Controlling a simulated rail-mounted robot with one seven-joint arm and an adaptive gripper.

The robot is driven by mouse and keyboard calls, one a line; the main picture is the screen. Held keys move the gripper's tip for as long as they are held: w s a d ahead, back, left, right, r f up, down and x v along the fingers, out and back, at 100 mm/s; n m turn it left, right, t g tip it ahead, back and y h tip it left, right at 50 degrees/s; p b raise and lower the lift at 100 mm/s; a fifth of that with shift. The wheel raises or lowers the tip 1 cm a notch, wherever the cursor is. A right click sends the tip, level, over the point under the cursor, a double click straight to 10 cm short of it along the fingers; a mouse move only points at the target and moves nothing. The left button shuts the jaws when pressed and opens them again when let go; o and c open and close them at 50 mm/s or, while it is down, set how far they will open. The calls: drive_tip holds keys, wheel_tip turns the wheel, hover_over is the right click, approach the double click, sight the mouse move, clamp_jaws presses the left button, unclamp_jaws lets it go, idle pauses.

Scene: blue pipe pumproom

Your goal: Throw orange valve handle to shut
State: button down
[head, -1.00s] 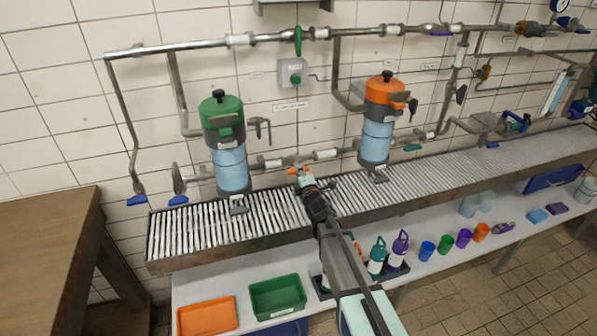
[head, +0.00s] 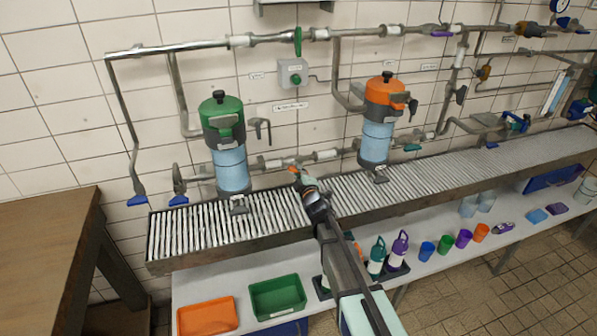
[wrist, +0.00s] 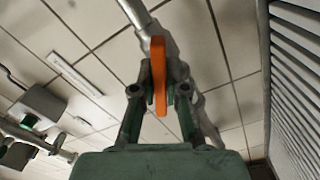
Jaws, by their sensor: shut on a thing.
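The orange valve handle (head: 293,169) sits on the lower pipe, between the green-topped and orange-topped filter housings. In the head view my gripper (head: 299,177) covers most of it, and only a small orange part shows. In the wrist view the handle (wrist: 158,70) is a long, flat orange lever between the two fingers of my gripper (wrist: 158,92). The fingers are shut on it from both sides. The valve body behind it is partly hidden by the handle and fingers.
The green-topped filter housing (head: 229,150) stands left of my gripper and the orange-topped one (head: 378,125) stands right. A ribbed metal ledge (head: 265,211) runs below the pipe. A grey box with a green button (head: 292,74) is on the wall above.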

drive_tip(key=m+p, duration=0.1)
drive_tip(key=m, duration=0.5)
drive_tip(key=shift+r+m+p, duration=0.1)
drive_tip(key=shift+m+p, duration=0.2)
drive_tip(key=shift+p, duration=0.1)
drive_tip(key=m+p, duration=0.2)
drive_tip(key=m, duration=0.4)
idle(0.3)
drive_tip(key=c, duration=1.2)
unclamp_jaws()
drive_tip(key=v, duration=1.2)
